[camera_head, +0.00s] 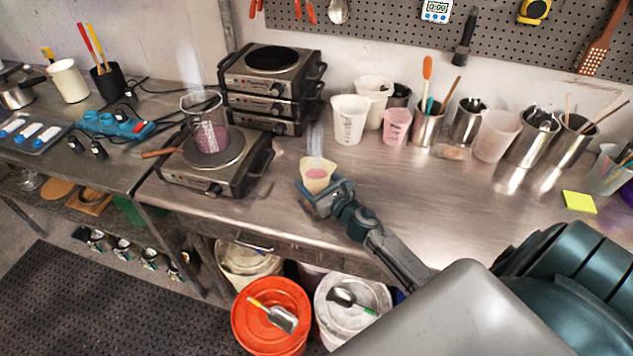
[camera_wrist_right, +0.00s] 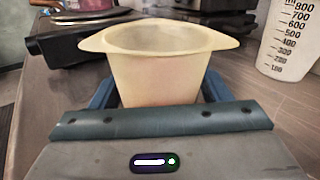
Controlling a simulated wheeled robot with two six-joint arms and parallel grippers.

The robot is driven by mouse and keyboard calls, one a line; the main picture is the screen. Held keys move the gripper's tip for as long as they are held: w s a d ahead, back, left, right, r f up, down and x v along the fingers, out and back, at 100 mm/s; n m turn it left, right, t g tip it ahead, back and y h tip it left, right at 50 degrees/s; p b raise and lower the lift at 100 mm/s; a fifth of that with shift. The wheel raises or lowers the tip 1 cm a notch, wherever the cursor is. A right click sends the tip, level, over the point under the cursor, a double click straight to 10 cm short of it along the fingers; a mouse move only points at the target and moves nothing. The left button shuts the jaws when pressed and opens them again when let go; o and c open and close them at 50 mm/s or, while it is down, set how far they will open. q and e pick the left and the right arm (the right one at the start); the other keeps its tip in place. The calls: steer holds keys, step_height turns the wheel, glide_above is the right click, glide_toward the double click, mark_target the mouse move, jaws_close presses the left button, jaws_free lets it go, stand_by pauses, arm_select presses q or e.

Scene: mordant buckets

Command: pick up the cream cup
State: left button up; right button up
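The cream cup (camera_head: 317,174) is at the front part of the steel bench, with a pinkish content and faint steam above it. My right gripper (camera_head: 322,186) is at the cup, one finger on each side. In the right wrist view the cup (camera_wrist_right: 160,80) stands upright between the two blue-grey fingers, its flared rim above them. The fingers lie close along its walls; I cannot tell whether they press on it. The cup's base is hidden behind the gripper body, so I cannot tell whether it touches the bench. My left gripper is not in view.
A hot plate (camera_head: 210,185) with a glass beaker (camera_head: 203,135) stands left of the cup. Stacked hot plates (camera_head: 275,85) stand behind. A white measuring cup (camera_head: 349,125) and a pink cup (camera_head: 396,128) stand behind right. The bench right of the cup is mostly clear.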

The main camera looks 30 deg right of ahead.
steer(key=c, duration=0.7)
steer(key=shift+r, duration=0.15)
steer(key=shift+c, duration=0.2)
step_height(320, 180, up, 9)
steer(key=p, duration=0.9)
steer(key=shift+r, duration=0.2)
